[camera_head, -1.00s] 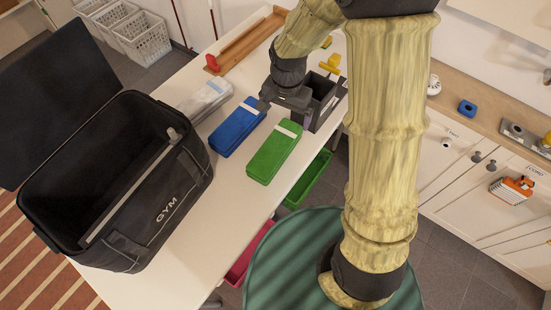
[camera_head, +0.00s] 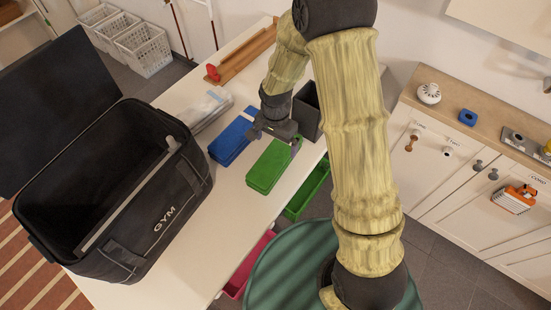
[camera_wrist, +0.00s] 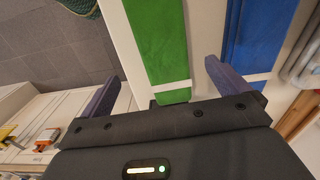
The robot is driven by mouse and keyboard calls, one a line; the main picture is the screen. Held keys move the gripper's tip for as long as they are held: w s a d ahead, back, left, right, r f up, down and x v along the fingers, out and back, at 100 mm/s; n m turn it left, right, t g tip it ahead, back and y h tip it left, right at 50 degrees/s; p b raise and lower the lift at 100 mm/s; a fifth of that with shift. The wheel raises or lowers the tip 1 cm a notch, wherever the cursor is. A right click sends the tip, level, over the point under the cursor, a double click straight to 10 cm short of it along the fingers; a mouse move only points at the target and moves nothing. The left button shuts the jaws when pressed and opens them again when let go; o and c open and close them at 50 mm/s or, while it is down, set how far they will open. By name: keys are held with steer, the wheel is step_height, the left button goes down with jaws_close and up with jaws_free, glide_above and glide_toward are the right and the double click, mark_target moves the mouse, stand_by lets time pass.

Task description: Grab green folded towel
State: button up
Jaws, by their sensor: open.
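The green folded towel (camera_head: 267,168) is a long flat bundle with a pale band near its far end, lying on the white table (camera_head: 190,235). In the wrist view the towel (camera_wrist: 158,45) runs up between the two fingers, its banded end closest to the gripper. My gripper (camera_head: 273,142) is over the towel's far end, open and empty. In the wrist view one finger of my gripper (camera_wrist: 165,90) is on each side of the towel, apart from it. The height of the fingers above the table is hard to tell.
A blue folded towel (camera_head: 232,138) lies just left of the green one, near one finger. A grey-white bundle (camera_head: 203,108) lies beyond it. An open black gym bag (camera_head: 150,215) stands left. A dark box (camera_head: 308,112) stands close behind the gripper.

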mark_target(275, 154)
steer(key=shift+f, duration=2.75)
steer(key=shift+w+f+p, duration=0.25)
steer(key=shift+f+p, duration=0.25)
steer(key=shift+f, duration=0.8)
steer(key=shift+w+f+p, duration=0.2)
steer(key=shift+f+p, duration=0.25)
steer(key=shift+f, duration=0.85)
steer(key=c, duration=1.2)
steer(key=shift+o, duration=0.3)
steer(key=shift+r, duration=0.15)
